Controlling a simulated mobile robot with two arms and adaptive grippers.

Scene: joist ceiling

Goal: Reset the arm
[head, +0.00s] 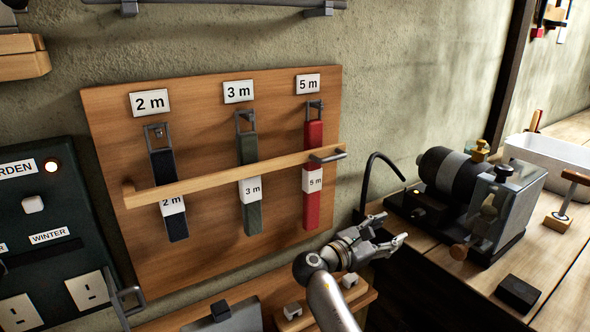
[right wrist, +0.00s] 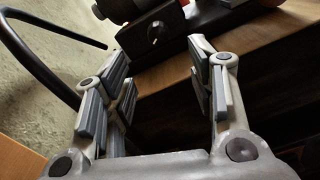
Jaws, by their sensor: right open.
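My right gripper (head: 392,235) is open and empty, in front of the wooden strap board and left of the workbench. In the right wrist view its two fingers (right wrist: 160,85) stand apart with nothing between them. Behind them in that view are the bench edge and the foot of a dark machine. My right arm rises from the bottom of the head view. My left gripper is in neither view.
A wooden board (head: 215,88) holds blue, green and red straps behind a wooden bar (head: 215,181). A black curved rod (head: 366,175) stands close to my right gripper. A bench machine (head: 455,178), black block (head: 517,293) and white bin (head: 550,160) are right. A dark switch panel (head: 40,190) is left.

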